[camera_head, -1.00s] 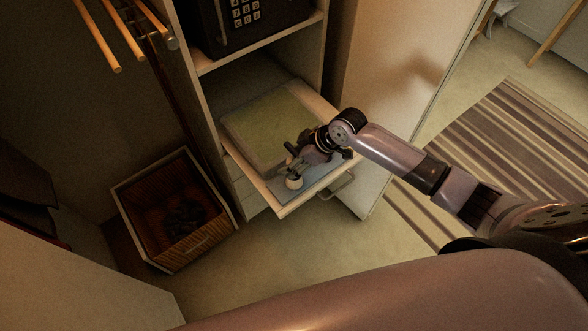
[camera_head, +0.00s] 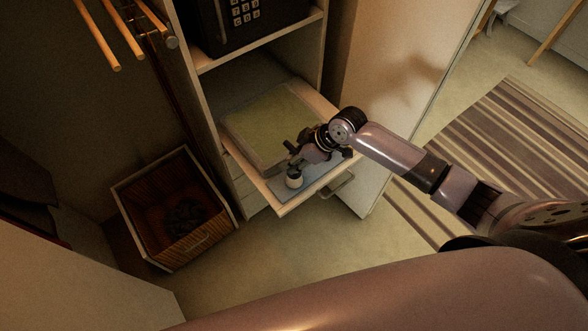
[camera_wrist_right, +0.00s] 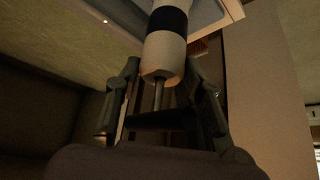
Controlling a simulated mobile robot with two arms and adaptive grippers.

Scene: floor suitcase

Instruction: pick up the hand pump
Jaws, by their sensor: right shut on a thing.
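The hand pump (camera_head: 295,180) shows as a small pale cylinder at the front of the open drawer in the head view. In the right wrist view the pump (camera_wrist_right: 164,50) is a whitish barrel with a black band, and a thin metal rod runs from it to a dark handle. My right gripper (camera_head: 294,160) is at the pump, over the drawer. In the right wrist view its fingers (camera_wrist_right: 162,78) stand on both sides of the rod and handle, shut on the pump. I cannot tell whether the pump touches the drawer bottom. My left gripper is not in view.
A black safe with a keypad (camera_head: 245,15) sits on the shelf above. A wicker basket (camera_head: 200,240) with dark contents stands left on the floor. A striped rug (camera_head: 500,150) lies to the right.

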